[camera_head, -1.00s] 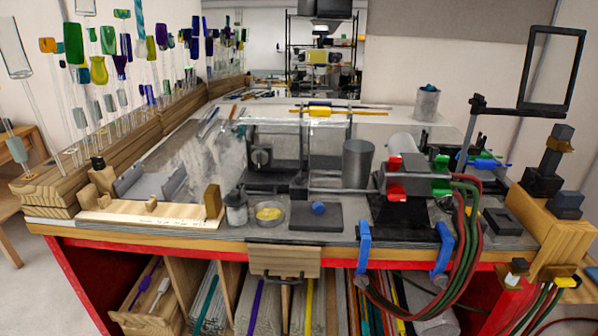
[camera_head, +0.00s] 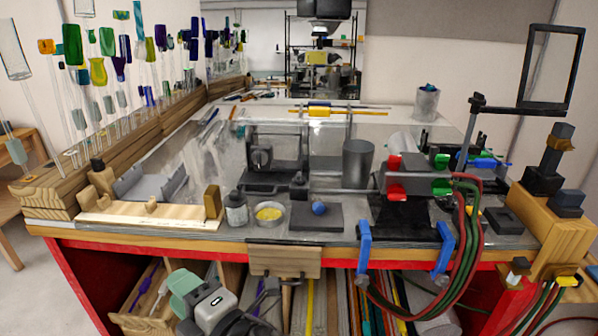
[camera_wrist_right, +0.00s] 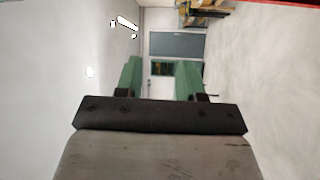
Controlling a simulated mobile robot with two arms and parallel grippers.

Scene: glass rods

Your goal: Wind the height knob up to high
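Nothing in view is clearly marked as the height knob.
A torch with red and green fittings (camera_head: 410,181) and hoses stands right of centre. A wooden ruler block (camera_head: 150,212), a jar (camera_head: 236,210) and a small dish (camera_head: 270,213) line the front left. Glass pieces on rods (camera_head: 98,72) stand along the left.

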